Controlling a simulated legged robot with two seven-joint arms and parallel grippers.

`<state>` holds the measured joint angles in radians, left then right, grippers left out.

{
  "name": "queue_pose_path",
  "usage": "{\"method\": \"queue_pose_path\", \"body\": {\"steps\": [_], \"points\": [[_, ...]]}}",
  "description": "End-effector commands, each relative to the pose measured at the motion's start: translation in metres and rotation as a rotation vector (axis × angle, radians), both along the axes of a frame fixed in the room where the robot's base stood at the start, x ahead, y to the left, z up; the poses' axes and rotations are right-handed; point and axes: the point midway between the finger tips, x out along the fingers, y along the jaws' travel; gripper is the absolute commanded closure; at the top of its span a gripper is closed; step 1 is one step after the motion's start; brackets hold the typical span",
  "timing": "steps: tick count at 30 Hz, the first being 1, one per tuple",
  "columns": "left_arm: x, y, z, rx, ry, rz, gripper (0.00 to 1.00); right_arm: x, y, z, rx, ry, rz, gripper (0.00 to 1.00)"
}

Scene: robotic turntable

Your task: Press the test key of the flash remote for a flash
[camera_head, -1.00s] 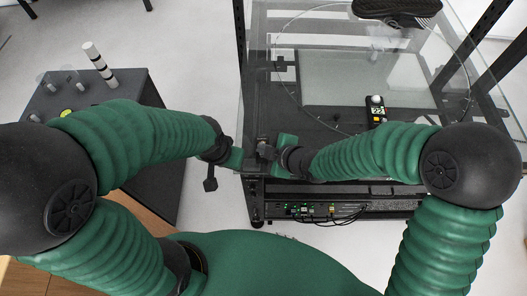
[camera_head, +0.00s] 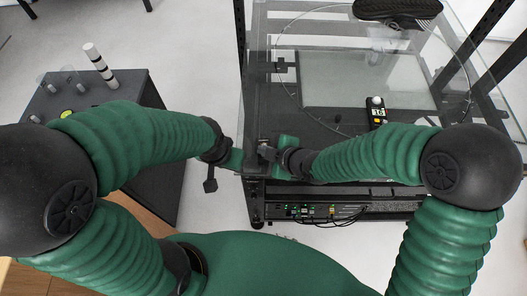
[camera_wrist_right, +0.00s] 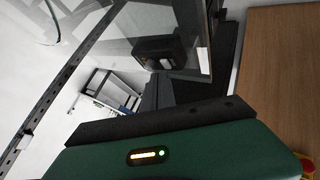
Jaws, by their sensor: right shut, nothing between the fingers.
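The flash remote (camera_head: 376,112) is a small black and yellow device with a lit display and a round light knob at its top. It lies on the dark front part of the turntable rig, to the right of its middle. My right gripper (camera_head: 264,151) is shut and empty near the rig's front left edge, well to the left of the remote and apart from it. My left gripper (camera_head: 234,159) is just left of it; its fingers are too small to read. The test key cannot be made out. The remote is not recognisable in the right wrist view.
A dark grey cabinet (camera_head: 150,130) with a black and white striped post (camera_head: 99,64) stands at the left. Open floor lies between.

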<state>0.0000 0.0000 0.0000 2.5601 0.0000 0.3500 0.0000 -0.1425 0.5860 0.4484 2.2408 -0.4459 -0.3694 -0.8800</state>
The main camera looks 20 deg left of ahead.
Motion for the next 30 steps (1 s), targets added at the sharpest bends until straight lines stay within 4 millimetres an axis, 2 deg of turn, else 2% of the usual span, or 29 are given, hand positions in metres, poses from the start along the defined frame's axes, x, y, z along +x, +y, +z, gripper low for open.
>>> {"method": "queue_pose_path", "body": {"steps": [3,14,30], "points": [[0.0,0.0,0.01,0.0,0.0,0.0,0.64,0.0,-0.002,0.01,0.001,0.0,-0.001,1.0],[0.0,0.0,0.01,0.0,0.0,0.0,0.64,0.001,-0.003,0.011,0.0,-0.001,-0.001,1.0],[0.0,0.0,0.054,0.0,0.0,0.0,0.64,0.001,-0.002,0.061,0.0,-0.001,-0.001,1.0]]}}
